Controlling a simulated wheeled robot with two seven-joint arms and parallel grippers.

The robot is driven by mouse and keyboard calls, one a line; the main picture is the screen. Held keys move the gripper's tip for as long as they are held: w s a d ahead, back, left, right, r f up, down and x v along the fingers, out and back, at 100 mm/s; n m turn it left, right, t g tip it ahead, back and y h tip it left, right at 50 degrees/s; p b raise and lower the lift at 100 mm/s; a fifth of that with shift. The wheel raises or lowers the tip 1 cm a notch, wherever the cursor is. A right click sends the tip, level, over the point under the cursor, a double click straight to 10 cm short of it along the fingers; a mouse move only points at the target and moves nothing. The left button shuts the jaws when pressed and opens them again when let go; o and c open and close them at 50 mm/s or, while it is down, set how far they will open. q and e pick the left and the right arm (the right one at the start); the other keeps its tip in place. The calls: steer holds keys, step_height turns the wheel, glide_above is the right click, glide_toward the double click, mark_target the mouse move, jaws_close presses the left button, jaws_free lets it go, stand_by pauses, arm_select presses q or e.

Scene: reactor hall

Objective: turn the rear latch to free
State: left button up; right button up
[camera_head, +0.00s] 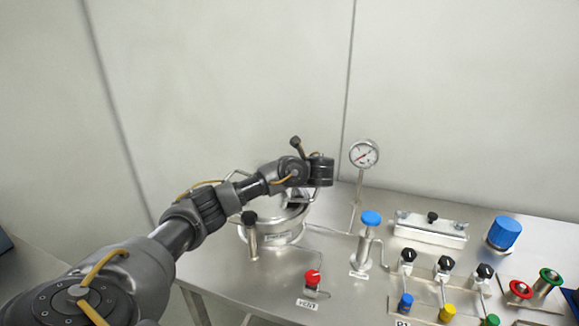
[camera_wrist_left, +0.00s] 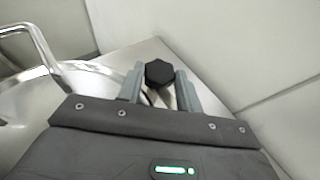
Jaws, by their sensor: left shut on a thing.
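My left gripper (camera_head: 318,180) is over the back right rim of the round steel vessel (camera_head: 280,240) in the head view; its fingertips are hidden there by the arm. In the left wrist view the two grey fingers of the left gripper (camera_wrist_left: 160,88) stand on either side of a black faceted knob, the rear latch (camera_wrist_left: 159,73), and are shut on it. The latch's lower part is hidden behind the wrist housing, so I cannot tell its turn angle. The vessel's shiny lid (camera_wrist_left: 85,85) lies to the left. My right gripper is out of view.
A front latch (camera_head: 251,236) with a black knob stands at the vessel's near left. A pressure gauge (camera_head: 364,154) on a post and a blue-topped valve (camera_head: 369,220) stand to the right. A red knob (camera_head: 312,278) is in front. Walls close off the back.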

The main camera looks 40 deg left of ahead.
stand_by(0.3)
arm_select(q)
steer(key=o, duration=1)
steer(key=shift+w, duration=0.1)
steer(key=shift+p+v, duration=4.1)
steer(key=shift+v, duration=1.25)
